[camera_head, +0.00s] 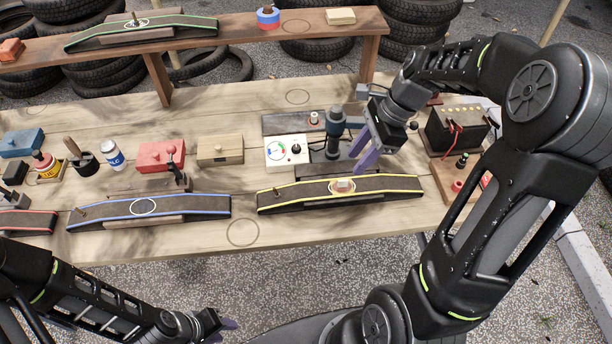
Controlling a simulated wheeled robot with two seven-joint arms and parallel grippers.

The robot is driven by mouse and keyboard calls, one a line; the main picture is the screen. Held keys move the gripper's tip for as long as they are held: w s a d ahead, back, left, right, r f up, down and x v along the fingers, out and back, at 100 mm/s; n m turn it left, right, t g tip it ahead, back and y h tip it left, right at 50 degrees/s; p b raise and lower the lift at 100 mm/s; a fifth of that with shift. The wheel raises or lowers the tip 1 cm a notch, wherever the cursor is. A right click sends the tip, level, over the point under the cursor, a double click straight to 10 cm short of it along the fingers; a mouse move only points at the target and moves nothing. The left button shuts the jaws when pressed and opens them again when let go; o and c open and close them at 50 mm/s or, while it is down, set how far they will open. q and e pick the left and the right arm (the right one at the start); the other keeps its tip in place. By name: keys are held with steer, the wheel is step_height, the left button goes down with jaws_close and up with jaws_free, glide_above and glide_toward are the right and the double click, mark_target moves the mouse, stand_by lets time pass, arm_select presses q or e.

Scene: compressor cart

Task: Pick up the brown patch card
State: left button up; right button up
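A small pale brown, flat piece (343,185) lies on an orange-brown round mark on the yellow-edged tyre strip (290,195); it may be the brown patch card, but it is too small to tell. My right gripper (376,155) is above the bench, behind and slightly right of that piece and apart from it. Its purple fingers point down and look spread, with nothing seen between them. My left gripper (229,326) is low in front of the bench, at the bottom of the view. Its fingertips are small and partly hidden, so its opening is unclear.
A white gauge box (287,152) and a dark upright pump-like device (334,130) stand close left of my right gripper. A battery (457,130) is to its right. A blue-edged strip (190,205) lies left. The bench front around the drawn circle (243,232) is clear.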

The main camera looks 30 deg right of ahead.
mark_target(346, 180)
steer(key=shift+s+d, duration=0.15)
steer(key=shift+x, duration=1.25)
steer(key=shift+p+x, duration=0.45)
steer(key=shift+x, duration=2.2)
steer(key=shift+d, duration=0.1)
jaws_close()
